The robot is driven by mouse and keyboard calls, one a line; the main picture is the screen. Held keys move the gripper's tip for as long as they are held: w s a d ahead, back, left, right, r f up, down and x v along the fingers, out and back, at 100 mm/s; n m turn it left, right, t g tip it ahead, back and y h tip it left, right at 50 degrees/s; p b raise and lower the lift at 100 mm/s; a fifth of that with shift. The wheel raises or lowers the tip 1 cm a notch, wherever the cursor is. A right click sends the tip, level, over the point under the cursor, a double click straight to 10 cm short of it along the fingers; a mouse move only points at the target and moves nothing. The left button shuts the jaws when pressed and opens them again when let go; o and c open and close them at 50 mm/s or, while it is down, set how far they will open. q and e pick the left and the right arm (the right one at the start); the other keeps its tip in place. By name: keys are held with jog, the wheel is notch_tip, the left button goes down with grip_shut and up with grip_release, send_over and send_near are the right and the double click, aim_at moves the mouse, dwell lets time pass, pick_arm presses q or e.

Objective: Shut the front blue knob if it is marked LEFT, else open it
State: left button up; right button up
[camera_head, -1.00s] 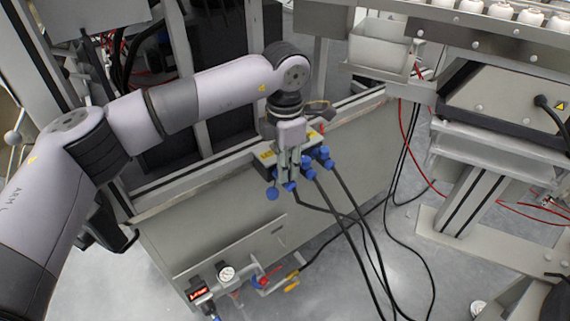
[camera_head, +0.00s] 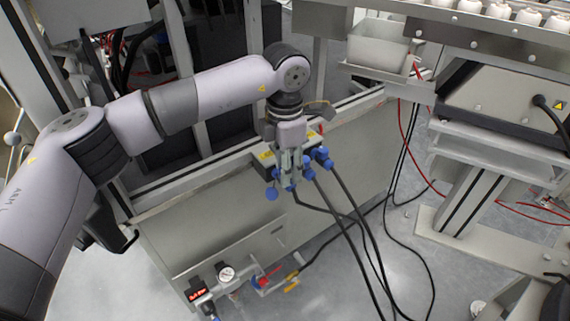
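Several blue knobs sit in a row on a pale manifold block with yellow labels, on top of the grey cabinet wall. The front blue knob (camera_head: 272,194) hangs at the near left end of the row. Other blue knobs (camera_head: 322,155) show to the right. My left gripper (camera_head: 289,175) points down over the block, its fingers among the knobs. I cannot tell whether it touches or grips one. The label writing is too small to read. My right gripper is not in view.
Black cables (camera_head: 352,225) run from the block down to the floor. A metal rack stands at the right. Floor right of the cabinet is partly clear.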

pick_arm(q)
jog(key=shift+w+a+r, duration=0.1)
jog(key=shift+w, duration=0.05)
jog(key=shift+r, duration=3.9)
